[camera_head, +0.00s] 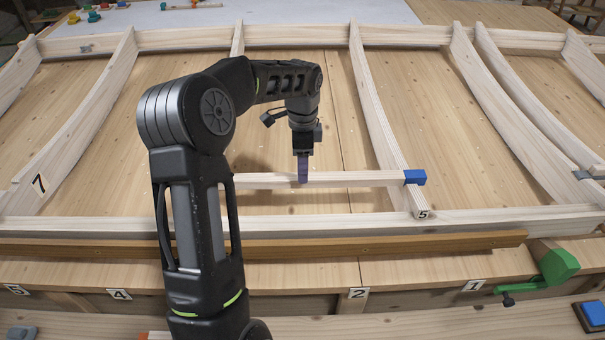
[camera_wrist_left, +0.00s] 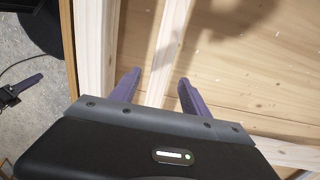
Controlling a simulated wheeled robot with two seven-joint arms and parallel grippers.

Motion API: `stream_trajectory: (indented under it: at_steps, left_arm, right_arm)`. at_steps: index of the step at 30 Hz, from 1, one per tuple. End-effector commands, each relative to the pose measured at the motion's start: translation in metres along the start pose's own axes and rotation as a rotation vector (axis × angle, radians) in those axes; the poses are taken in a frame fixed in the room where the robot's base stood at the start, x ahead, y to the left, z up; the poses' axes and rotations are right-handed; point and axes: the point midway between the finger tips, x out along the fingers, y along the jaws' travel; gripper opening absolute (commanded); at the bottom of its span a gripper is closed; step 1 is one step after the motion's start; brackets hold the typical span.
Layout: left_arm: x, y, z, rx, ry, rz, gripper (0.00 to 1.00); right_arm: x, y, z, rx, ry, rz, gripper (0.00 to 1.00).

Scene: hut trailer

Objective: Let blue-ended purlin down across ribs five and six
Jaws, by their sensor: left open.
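The purlin (camera_head: 350,179) is a pale wooden bar lying crosswise. Its blue end (camera_head: 415,177) overlaps rib five (camera_head: 385,135), just past the rib's right edge, and looks to rest on it. Its left part passes behind my arm, so its far end is hidden. Rib six (camera_head: 237,42) shows only at its top; the rest is behind my arm. My left gripper (camera_head: 303,170) is over the purlin's middle. In the left wrist view its purple fingers (camera_wrist_left: 160,88) are open, one on either side of the purlin (camera_wrist_left: 169,50). My right gripper is out of view.
A long front rail (camera_head: 330,225) and a brown strip (camera_head: 350,246) run along the near side. Rib seven (camera_head: 80,130) is at left, more ribs at right. A green clamp (camera_head: 555,268) stands at the lower right. Plank flooring (camera_head: 450,150) lies bare between the ribs.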

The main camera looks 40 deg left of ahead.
Motion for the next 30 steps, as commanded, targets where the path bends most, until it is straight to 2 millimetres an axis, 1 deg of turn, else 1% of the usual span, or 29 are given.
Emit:
stream_trajectory:
  at_steps: [3, 6, 9, 30]
  left_arm:
    - [-0.02, -0.001, -0.001, 0.001, 0.001, -0.003, 0.54]
    - [-0.033, -0.001, -0.001, 0.002, 0.001, -0.002, 0.54]
    - [-0.039, 0.0, 0.0, 0.002, 0.0, 0.0, 0.54]
    - [-0.041, 0.0, 0.0, 0.001, 0.0, 0.0, 0.54]
  right_arm:
    - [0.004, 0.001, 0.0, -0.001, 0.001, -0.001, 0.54]
    - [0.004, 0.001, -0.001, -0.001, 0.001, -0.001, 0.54]
    - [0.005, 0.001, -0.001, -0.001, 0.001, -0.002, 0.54]
    - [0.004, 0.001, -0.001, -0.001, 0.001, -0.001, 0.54]
